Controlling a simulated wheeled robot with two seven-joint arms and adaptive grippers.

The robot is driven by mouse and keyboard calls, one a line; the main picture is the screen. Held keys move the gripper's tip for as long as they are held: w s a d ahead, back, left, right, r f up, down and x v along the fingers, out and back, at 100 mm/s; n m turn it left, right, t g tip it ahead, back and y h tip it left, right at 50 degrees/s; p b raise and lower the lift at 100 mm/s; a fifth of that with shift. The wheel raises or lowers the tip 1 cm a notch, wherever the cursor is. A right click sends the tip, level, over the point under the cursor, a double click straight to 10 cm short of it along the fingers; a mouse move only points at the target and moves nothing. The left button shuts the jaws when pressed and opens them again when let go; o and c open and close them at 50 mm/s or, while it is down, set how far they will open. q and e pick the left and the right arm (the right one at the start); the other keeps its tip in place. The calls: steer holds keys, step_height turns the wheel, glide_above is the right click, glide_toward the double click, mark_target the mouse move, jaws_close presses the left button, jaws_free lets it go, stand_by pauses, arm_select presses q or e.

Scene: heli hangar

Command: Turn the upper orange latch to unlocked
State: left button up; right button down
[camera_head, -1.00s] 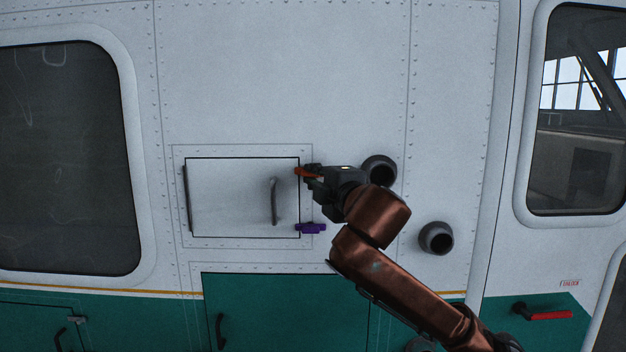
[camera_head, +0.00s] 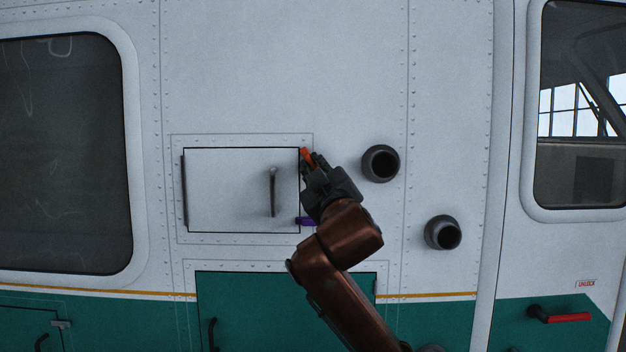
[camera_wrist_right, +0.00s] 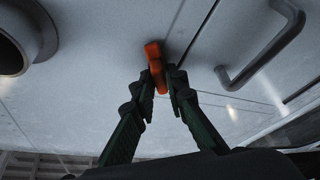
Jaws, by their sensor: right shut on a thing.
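The orange latch (camera_head: 305,155) sits at the upper right corner of the small white hatch (camera_head: 225,190). It now stands steeply tilted, near upright, beside the hatch's right edge. My right gripper (camera_head: 313,161) is shut on it from below right. In the right wrist view, the orange latch (camera_wrist_right: 155,66) lies between the fingertips of my right gripper (camera_wrist_right: 161,84). My left gripper is not in view.
A dark vertical handle (camera_head: 273,192) stands out from the hatch, left of my gripper. Two round dark ports stick out on the right, an upper one (camera_head: 380,163) and a lower one (camera_head: 443,232). A red handle (camera_head: 565,317) is at the far lower right.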

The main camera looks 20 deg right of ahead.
steer(key=shift+w+a+f+m+h+b, duration=0.1)
steer(key=shift+m+h+b, duration=0.35)
steer(key=shift+m+h, duration=0.85)
steer(key=shift+s+a+f+m+h+b, duration=0.1)
steer(key=shift+m+h+b, duration=0.35)
steer(key=shift+m, duration=1.6)
steer(key=shift+w+a+m+h+b, duration=0.1)
steer(key=shift+m+h+b, duration=0.3)
steer(key=shift+m+h, duration=0.9)
steer(key=shift+d+m+y, duration=0.1)
steer(key=shift+m+y, duration=0.25)
steer(key=shift+m, duration=0.2)
steer(key=shift+r, duration=0.1)
steer(key=c, duration=2)
jaws_free()
steer(key=shift+s, duration=0.2)
steer(key=v, duration=1.1)
steer(key=shift+s+f, duration=0.2)
steer(key=shift+s, duration=0.1)
